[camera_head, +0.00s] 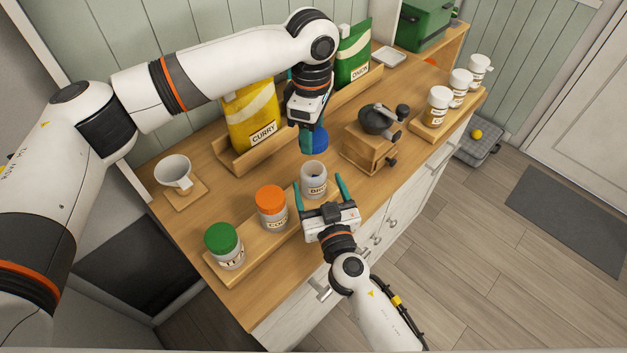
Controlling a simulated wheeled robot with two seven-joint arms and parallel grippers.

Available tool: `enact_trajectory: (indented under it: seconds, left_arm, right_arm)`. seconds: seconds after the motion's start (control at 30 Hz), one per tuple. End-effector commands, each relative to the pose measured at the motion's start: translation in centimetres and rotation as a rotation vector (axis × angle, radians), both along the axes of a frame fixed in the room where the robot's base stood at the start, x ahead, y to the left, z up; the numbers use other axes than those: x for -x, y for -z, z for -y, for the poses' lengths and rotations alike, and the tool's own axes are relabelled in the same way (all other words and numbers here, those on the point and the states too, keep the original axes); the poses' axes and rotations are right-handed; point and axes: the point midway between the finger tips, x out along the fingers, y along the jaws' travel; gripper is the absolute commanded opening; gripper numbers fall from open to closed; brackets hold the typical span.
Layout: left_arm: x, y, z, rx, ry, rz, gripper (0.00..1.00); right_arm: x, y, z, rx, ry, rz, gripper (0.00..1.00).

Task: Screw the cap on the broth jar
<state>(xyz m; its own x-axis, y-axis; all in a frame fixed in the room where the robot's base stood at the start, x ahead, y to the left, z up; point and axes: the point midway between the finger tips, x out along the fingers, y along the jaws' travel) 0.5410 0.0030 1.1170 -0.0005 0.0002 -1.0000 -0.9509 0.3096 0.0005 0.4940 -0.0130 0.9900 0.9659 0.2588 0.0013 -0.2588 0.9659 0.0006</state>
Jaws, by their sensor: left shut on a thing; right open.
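I cannot tell whether the fingers touch the jar.
An orange-capped jar (271,206) and a green-capped jar (224,245) stand on a wooden tray to the left. A grinder (372,146) stands right of the jar, a white mug (174,172) at far left. A curry bag (252,117) stands behind.

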Motion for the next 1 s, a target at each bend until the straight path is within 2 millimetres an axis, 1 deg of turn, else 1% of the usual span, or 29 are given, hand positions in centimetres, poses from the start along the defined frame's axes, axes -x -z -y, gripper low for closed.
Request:
enact_trajectory:
  seconds: [0.03, 0.1, 0.2, 0.3, 0.47, 0.73, 0.77, 1.0]
  left_arm:
    - [0.0, 0.0, 0.0, 0.0, 0.0, 0.0, 0.3]
    - [0.0, 0.0, 0.0, 0.0, 0.0, 0.0, 0.3]
    - [0.0, 0.0, 0.0, 0.0, 0.0, 0.0, 0.3]
    - [0.0, 0.0, 0.0, 0.0, 0.0, 0.0, 0.3]
    - [0.0, 0.0, 0.0, 0.0, 0.0, 0.0, 0.3]
    - [0.0, 0.0, 0.0, 0.0, 0.0, 0.0, 0.3]
    - [0.0, 0.0, 0.0, 0.0, 0.0, 0.0, 0.3]
    - [0.0, 0.0, 0.0, 0.0, 0.0, 0.0, 0.3]
  right_arm:
    - [-1.1, -0.1, -0.3, -0.001, 0.0, 0.002, 0.78]
    - [-2.2, -0.1, -0.6, 0.001, 0.0, 0.002, 0.78]
    - [-3.6, 0.0, -1.0, 0.002, 0.0, 0.001, 0.78]
    - [-4.5, 0.0, -1.2, 0.0, 0.0, 0.0, 0.78]
    - [-5.2, 0.0, -1.4, 0.0, 0.0, -0.001, 0.78]
    - [-5.3, 0.0, -1.4, 0.0, 0.0, -0.001, 0.78]
    - [-5.2, 0.0, -1.4, 0.0, 0.0, -0.001, 0.75]
    - [-5.2, 0.0, -1.4, 0.0, 0.0, -0.001, 0.35]
